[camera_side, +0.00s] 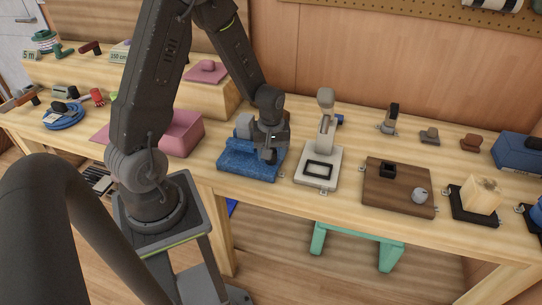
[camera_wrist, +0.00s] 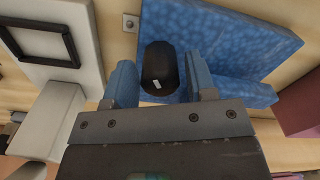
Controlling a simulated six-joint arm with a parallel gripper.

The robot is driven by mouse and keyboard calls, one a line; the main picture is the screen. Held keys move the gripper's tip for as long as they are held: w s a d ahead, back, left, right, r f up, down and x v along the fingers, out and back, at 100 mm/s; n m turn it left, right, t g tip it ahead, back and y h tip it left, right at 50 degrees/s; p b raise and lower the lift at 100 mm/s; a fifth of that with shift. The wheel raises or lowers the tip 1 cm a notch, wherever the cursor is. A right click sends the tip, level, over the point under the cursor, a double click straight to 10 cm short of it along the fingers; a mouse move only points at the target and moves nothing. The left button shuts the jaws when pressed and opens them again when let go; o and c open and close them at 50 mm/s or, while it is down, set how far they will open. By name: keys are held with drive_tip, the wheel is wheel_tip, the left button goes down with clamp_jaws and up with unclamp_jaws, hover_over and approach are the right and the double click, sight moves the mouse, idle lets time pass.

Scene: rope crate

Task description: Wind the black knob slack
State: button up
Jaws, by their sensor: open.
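The black knob (camera_wrist: 158,62) is a dark rounded oblong with a small white mark, on the blue speckled block (camera_wrist: 228,40). In the wrist view it lies between the two fingers of my gripper (camera_wrist: 160,75), with a finger on each side. The fingers are open, and a gap shows at least on the left; I cannot tell whether the right finger touches. In the side view my gripper (camera_side: 270,152) is low over the right part of the blue block (camera_side: 236,170), and it mostly hides the knob there.
A white stand with a black square frame (camera_side: 318,170) is close on the right. A pink box (camera_side: 183,134) is on the left. A brown board (camera_side: 398,203) with a black socket and a grey knob lies farther right. Bare bench shows behind the white stand.

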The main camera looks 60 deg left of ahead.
drive_tip(key=m, duration=0.6)
idle(0.3)
drive_tip(key=n, duration=0.6)
idle(0.4)
